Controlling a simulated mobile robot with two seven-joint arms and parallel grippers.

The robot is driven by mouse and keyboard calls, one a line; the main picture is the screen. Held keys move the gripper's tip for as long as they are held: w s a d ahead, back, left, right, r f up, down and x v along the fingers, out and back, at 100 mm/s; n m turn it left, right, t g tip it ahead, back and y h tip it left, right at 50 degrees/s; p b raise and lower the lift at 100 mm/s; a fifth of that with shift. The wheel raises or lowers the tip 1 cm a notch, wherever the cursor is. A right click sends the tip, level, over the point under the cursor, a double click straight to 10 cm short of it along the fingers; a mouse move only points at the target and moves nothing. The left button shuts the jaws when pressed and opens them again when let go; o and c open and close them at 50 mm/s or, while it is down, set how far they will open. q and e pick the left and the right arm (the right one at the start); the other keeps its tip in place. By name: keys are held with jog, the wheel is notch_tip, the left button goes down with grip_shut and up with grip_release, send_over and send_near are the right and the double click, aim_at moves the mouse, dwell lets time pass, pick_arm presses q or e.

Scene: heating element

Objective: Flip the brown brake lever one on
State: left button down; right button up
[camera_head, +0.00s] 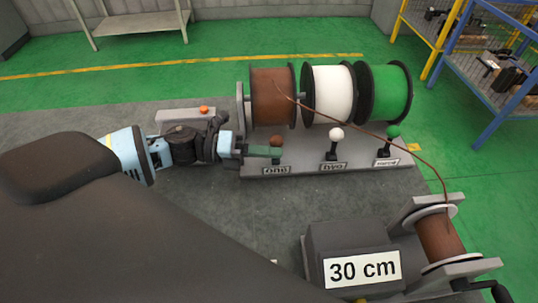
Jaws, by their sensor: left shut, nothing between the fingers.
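The brown brake lever one (276,141) stands on the front of the grey spool stand, behind the label "one" (277,171). Only its round brown knob shows clearly; its stem is hidden by my fingers. My left gripper (270,154) comes in from the left and is shut with nothing in it. Its fingertips are at the lever, just below the knob in the picture; I cannot tell whether they touch it. The brown spool (272,97) sits behind the lever. My right gripper is not in view.
The white lever (336,136) and green lever (393,133) stand to the right, before the white (332,94) and green (391,90) spools. A brown wire (385,136) runs to the winder (441,236) by the "30 cm" sign (362,269). An orange button (204,109) sits behind my left wrist.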

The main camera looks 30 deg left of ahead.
pick_arm(q)
jog(key=shift+w+a, duration=0.1)
jog(key=shift+w, duration=0.05)
dwell(0.4)
jog(key=shift+r, duration=0.15)
jog(key=shift+r, duration=0.3)
jog(key=s+d+r, duration=0.2)
jog(key=s+d, duration=0.1)
jog(key=s, duration=0.4)
jog(key=s+d+r, duration=0.2)
jog(key=s+d, duration=0.2)
jog(key=s, duration=0.3)
jog(key=shift+s, duration=0.3)
